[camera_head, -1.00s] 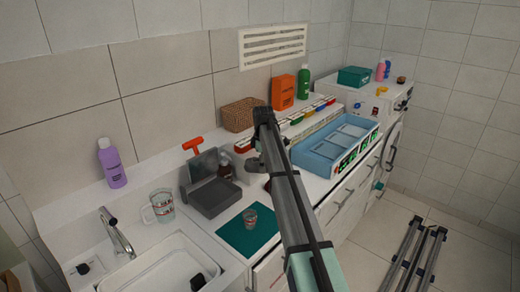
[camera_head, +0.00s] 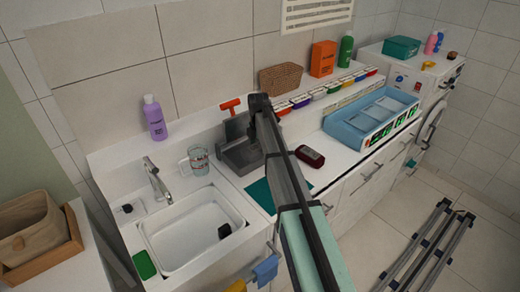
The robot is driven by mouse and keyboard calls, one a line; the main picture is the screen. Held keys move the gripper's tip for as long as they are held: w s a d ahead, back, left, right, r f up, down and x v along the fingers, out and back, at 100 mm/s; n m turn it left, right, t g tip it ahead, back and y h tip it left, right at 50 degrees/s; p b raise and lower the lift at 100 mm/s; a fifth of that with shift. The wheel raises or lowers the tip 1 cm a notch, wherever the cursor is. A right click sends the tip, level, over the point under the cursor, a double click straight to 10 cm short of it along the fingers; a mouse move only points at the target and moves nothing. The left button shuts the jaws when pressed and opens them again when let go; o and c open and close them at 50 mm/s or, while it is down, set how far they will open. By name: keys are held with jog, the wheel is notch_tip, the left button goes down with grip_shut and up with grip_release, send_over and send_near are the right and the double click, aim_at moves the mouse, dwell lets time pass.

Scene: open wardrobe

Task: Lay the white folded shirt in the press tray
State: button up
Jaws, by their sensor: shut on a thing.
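I see no white folded shirt in this view. My arm rises from the bottom edge to a dark joint over the counter. My gripper's fingers, and anything between them, do not show; the arm link hides the area behind it. A dark grey device with a raised lid (camera_head: 237,158) stands left of the arm. A blue tray with pale compartments and green displays (camera_head: 346,131) stands on the counter to the right. I cannot tell which of these is the press tray.
A sink (camera_head: 160,250), a glass cup (camera_head: 199,161) and a purple bottle (camera_head: 155,118) are at left. A teal mat (camera_head: 259,194) and a dark red object (camera_head: 310,155) flank the arm. A wicker basket (camera_head: 281,77) and orange box (camera_head: 322,58) stand behind.

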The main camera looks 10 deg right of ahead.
jog(key=shift+w+a+f+b, duration=0.2)
jog(key=shift+w+a, duration=0.25)
jog(key=shift+w, duration=0.45)
jog(key=shift+w+a+f+b, duration=0.1)
jog(key=shift+w+a+f, duration=0.25)
jog(key=shift+w, duration=0.6)
jog(key=shift+w+a+f+b, duration=0.15)
jog(key=shift+w+a, duration=0.4)
jog(key=shift+w, duration=0.35)
jog(key=shift+a+f, duration=0.1)
jog(key=shift+f, duration=0.35)
jog(key=shift+w+a+f+b, duration=0.2)
jog(key=shift+w+f+b, duration=0.15)
jog(key=shift+f, duration=0.4)
jog(key=shift+w+a+f+b, duration=0.15)
jog(key=shift+w+f+b, duration=0.25)
jog(key=shift+f, duration=0.4)
jog(key=shift+w+a+f+b, duration=0.2)
jog(key=shift+w+f, duration=0.25)
jog(key=shift+f, duration=0.3)
jog(key=o, duration=1.3)
jog(key=shift+r, duration=0.15)
notch_tip(320, 180, up, 12)
